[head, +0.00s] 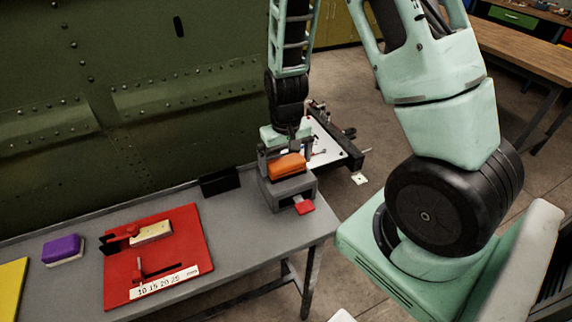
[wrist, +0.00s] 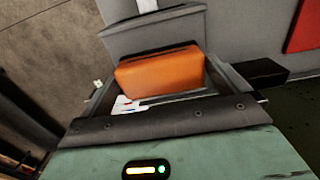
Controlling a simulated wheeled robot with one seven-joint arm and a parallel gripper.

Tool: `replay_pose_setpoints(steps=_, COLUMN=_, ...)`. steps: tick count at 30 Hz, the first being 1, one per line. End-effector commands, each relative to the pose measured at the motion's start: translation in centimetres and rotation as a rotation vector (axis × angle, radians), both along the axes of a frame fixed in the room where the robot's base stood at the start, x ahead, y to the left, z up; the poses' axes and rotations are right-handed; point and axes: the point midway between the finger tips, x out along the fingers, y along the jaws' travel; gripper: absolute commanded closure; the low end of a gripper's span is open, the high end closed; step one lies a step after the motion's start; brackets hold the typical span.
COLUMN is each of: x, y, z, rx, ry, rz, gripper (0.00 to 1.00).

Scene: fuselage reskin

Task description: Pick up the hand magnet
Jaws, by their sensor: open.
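An orange block (head: 287,166), which looks like the hand magnet, sits on a grey stand (head: 277,197) at the right end of the grey bench. A red tab sticks out of the stand's front. In the wrist view the orange block (wrist: 160,72) fills the upper middle, just beyond the dark gripper edge. My gripper (head: 284,153) is open and points down at the block, with its fingers close about it. I cannot tell whether they touch it. The block's underside is hidden.
A red board (head: 185,235) with a pale block and small fittings lies on the bench. A purple block (head: 62,250) and a yellow sheet lie farther left. A black box (head: 220,181) stands left of the stand. The riveted green panel (head: 130,80) rises behind.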

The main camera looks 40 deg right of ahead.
Motion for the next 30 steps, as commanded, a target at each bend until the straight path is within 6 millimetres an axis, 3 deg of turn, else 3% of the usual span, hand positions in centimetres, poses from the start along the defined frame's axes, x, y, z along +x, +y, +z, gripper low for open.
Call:
replay_pose_setpoints(steps=11, x=0.0, y=0.0, z=-1.1, rx=0.0, ry=-0.002, rz=0.0, gripper=0.0)
replay_pose_setpoints(steps=15, x=0.0, y=0.0, z=-1.1, rx=0.0, ry=-0.002, rz=0.0, gripper=0.36)
replay_pose_setpoints(steps=16, x=0.0, y=0.0, z=-1.1, rx=0.0, ry=-0.002, rz=0.0, gripper=0.4)
replay_pose_setpoints(steps=25, x=0.1, y=0.0, z=-0.9, rx=0.0, ry=-0.003, rz=0.0, gripper=0.4)
replay_pose_setpoints(steps=30, x=0.1, y=0.0, z=0.2, rx=-0.001, ry=-0.006, rz=0.001, gripper=0.4)
